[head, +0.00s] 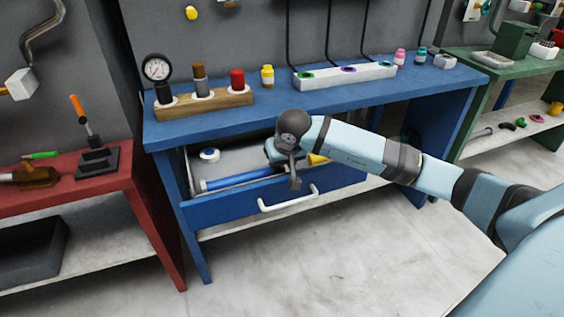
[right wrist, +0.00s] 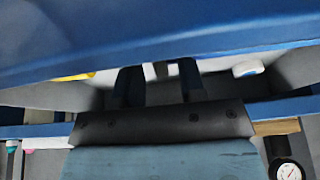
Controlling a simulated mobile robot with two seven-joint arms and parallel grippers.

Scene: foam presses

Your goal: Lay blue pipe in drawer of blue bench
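The blue pipe (head: 235,180) lies lengthwise just behind the front of the open drawer (head: 235,207) of the blue bench (head: 160,135). Its right end passes behind my right gripper (head: 293,178). My right gripper is over the drawer near its front, just right of the pipe's visible part. In the right wrist view its two dark fingers (right wrist: 160,85) stand apart, with no pipe visible between them. I cannot make out the pipe surely in that view. My left gripper is in neither view.
The drawer also holds a white round item (head: 209,155) and a yellow item (head: 317,159). A white handle (head: 288,199) is on its front. A wooden block (head: 205,104) and a white rack (head: 345,76) stand on the bench top. A red bench (head: 75,190) is left.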

